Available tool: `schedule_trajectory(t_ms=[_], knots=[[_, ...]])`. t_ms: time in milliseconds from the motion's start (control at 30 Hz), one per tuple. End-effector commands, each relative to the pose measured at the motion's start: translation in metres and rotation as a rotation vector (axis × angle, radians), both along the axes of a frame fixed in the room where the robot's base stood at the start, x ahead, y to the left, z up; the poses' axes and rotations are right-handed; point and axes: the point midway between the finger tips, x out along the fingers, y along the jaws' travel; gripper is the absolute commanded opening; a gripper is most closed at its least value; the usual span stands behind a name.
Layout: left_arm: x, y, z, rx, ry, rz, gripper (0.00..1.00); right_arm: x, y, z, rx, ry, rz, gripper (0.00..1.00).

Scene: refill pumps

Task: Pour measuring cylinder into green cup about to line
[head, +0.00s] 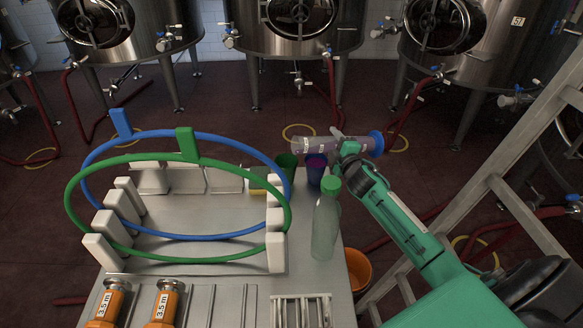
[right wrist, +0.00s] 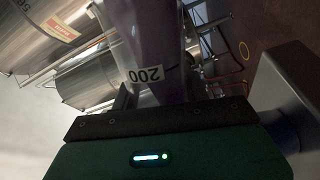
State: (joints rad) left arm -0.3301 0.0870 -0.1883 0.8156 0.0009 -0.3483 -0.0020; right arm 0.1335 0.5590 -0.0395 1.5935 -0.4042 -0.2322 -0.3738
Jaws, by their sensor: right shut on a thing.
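The measuring cylinder (head: 318,145) is clear with a purple tint and a blue base (head: 376,143). It lies tipped almost level in the head view, its mouth end to the left and its base to the right. My right gripper (head: 341,141) is shut around it near the middle. The right wrist view shows the purple-tinted cylinder (right wrist: 145,35) between the fingers, with a "200" label. The dark green cup (head: 286,166) stands on the bench, below and left of the mouth. A blue cup (head: 315,170) stands beside it under the cylinder. The cup's line and fill level cannot be made out.
A green-capped bottle (head: 325,226) stands in front of the cups. Blue and green hoops (head: 289,210) rest on white blocks to the left. An orange bucket (head: 357,268) is right of the bench, and a ladder (head: 520,205) stands further right. Steel tanks line the back.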

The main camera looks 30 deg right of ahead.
Motion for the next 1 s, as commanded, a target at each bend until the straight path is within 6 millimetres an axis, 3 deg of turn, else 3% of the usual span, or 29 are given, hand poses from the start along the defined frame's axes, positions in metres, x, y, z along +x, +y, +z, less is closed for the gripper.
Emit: schedule_trajectory(t_ms=[100, 1000], knots=[[0.0, 0.0, 0.008, 0.0, 0.0, 0.0, 0.0, 0.0, 0.0, 0.01, -0.041, 0.004, 0.001, 0.05], [0.0, 0.0, 0.021, 0.0, 0.0, 0.0, 0.0, 0.0, 0.0, 0.02, -0.135, 0.018, 0.0, 0.05]])
